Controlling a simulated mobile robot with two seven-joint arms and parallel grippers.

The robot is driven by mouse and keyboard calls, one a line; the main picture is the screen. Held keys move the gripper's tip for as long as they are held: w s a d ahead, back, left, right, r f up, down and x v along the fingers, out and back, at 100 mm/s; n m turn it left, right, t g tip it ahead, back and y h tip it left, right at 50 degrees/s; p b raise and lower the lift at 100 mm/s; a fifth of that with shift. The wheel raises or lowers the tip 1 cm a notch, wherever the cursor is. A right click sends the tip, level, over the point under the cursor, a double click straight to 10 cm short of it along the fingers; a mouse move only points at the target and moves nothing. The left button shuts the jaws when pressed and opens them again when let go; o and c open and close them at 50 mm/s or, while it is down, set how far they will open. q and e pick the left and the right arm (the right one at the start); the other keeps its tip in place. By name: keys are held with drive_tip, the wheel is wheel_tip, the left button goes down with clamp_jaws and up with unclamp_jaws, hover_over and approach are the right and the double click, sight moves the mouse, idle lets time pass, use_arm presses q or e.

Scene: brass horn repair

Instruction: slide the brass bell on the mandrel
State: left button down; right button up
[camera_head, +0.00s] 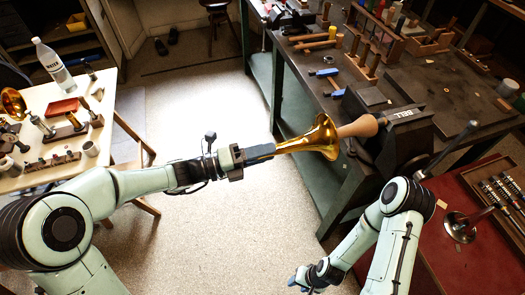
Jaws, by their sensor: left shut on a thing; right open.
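The brass bell (322,142) is in the middle of the head view, with its flared mouth toward the right and its narrow end toward the left. My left gripper (262,152) is shut on the narrow end and holds the bell above the floor by the bench edge. The wooden mandrel (360,127) sticks out leftward from a dark block marked BELL (402,114). The mandrel's near end meets the bell's mouth in the picture; I cannot tell how far inside it is. My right gripper (304,280) is open and empty, low at the bottom of the view.
The dark workbench (440,88) holds mallets (318,41), blue-handled tools (325,72) and wooden racks. A red mat (450,245) with a metal funnel-like piece (459,226) lies at right. A white table (45,95) with a bottle (53,66) stands at left. The floor between is clear.

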sight(312, 140)
use_arm(q)
drive_tip(key=shift+x, duration=2)
use_arm(e)
drive_tip(key=shift+w+r, duration=0.3)
drive_tip(key=shift+w, duration=0.05)
use_arm(q)
drive_tip(key=shift+p, duration=0.6)
use_arm(e)
drive_tip(key=shift+w+r, duration=0.45)
drive_tip(key=shift+r, duration=0.05)
use_arm(q)
drive_tip(key=shift+d, duration=0.1)
drive_tip(key=shift+x, duration=4.85)
drive_tip(key=c, duration=0.8)
unclamp_jaws()
drive_tip(key=shift+w+f, duration=0.2)
use_arm(e)
drive_tip(key=shift+w+r, duration=0.35)
use_arm(q)
drive_tip(key=shift+f, duration=0.1)
drive_tip(key=shift+s+a, duration=0.1)
drive_tip(key=shift+a, duration=0.4)
drive_tip(key=v, duration=1.2)
drive_tip(key=shift+s+a+b, duration=0.15)
drive_tip(key=shift+a+b, duration=0.05)
drive_tip(key=shift+b, duration=0.15)
use_arm(e)
drive_tip(key=shift+s+f, duration=0.8)
